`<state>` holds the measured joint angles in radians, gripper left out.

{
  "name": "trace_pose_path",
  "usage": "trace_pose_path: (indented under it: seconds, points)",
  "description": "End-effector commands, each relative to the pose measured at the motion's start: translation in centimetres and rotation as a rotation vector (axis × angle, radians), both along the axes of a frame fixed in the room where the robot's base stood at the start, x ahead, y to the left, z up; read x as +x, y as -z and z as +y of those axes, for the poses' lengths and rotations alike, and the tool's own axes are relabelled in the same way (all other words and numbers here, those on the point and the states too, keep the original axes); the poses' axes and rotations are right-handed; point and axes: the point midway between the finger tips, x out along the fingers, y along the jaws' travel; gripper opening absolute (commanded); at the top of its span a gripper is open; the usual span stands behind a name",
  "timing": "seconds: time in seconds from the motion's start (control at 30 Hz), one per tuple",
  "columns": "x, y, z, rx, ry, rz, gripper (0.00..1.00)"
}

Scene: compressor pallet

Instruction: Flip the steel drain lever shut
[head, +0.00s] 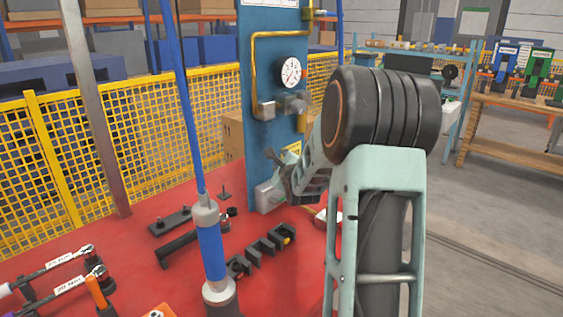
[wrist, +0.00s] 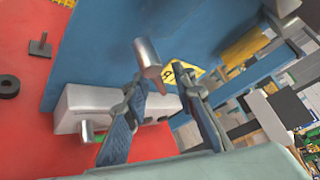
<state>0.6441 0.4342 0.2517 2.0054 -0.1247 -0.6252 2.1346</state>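The blue panel (head: 258,120) stands upright on the red deck, with a pale metal block (head: 268,196) at its foot. In the wrist view the block (wrist: 75,108) is to the left, behind the fingers. A steel cylindrical piece (wrist: 147,56), which looks like the drain lever's handle, sticks out from near the panel. Its narrow end shows between my fingertips in the picture; I cannot tell whether they touch it. My gripper (wrist: 166,88) is open, fingers apart. In the head view my gripper (head: 283,186) is beside the block, and my arm hides part of the panel's right side.
A pressure gauge (head: 289,70) and brass pipe (head: 254,62) are higher on the panel. A blue-sleeved post (head: 211,250) stands in front, near black brackets (head: 262,248) on the red deck (head: 140,250). Yellow mesh fencing (head: 100,150) runs behind. A wooden bench (head: 520,115) is far right.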

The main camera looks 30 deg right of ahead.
Motion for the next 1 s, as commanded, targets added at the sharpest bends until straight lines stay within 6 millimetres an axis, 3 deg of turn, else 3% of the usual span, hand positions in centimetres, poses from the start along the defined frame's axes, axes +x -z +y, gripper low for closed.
trace_pose_path:
  seconds: [0.27,0.5,1.0]
  points:
    - [0.12,0.06,-0.07,0.000,0.001,0.001,0.24]
    - [0.11,0.05,-0.07,0.000,0.001,0.001,0.00]
    - [0.13,0.25,-0.17,-0.041,0.001,-0.017,0.00]
